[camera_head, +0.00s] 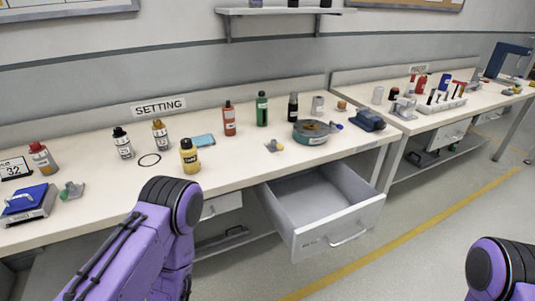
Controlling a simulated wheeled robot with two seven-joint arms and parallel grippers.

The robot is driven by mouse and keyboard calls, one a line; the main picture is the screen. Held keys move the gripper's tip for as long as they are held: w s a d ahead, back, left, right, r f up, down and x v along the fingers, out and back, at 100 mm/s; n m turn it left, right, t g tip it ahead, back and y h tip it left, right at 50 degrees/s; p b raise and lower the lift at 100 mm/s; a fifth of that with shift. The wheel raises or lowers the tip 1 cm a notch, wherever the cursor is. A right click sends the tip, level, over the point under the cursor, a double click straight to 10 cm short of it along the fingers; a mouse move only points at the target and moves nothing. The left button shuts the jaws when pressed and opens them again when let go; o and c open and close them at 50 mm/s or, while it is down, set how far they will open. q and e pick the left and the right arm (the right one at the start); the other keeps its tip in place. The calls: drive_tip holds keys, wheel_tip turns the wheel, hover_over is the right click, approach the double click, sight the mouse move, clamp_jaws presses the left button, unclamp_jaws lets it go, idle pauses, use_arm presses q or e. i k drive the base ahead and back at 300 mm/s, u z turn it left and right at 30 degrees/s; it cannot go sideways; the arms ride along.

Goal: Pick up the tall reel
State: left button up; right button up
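I cannot tell for certain which thing is the tall reel. A wide, low teal and brown round thing like a reel (311,138) lies on the right part of the bench marked SETTING. A small grey-white cylinder (318,105) stands upright behind it, with a small orange-brown piece (342,106) to its right. Another pale upright cylinder (377,95) stands on the far bench. Only purple links of my two arms show, at the lower left and lower right. Neither gripper is in view.
A grey drawer (325,205) stands open below the bench (225,172), jutting into the aisle. Several bottles, including a yellow one (189,156), a red one (229,119) and a green one (262,109), stand on the bench. A blue device (368,120) sits at its right end.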

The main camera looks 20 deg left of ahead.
sight(191, 162)
drive_tip(key=z, duration=1)
drive_tip(key=k, duration=1)
drive_tip(key=u, duration=1.25)
drive_tip(key=i, duration=0.45)
drive_tip(key=z, duration=0.05)
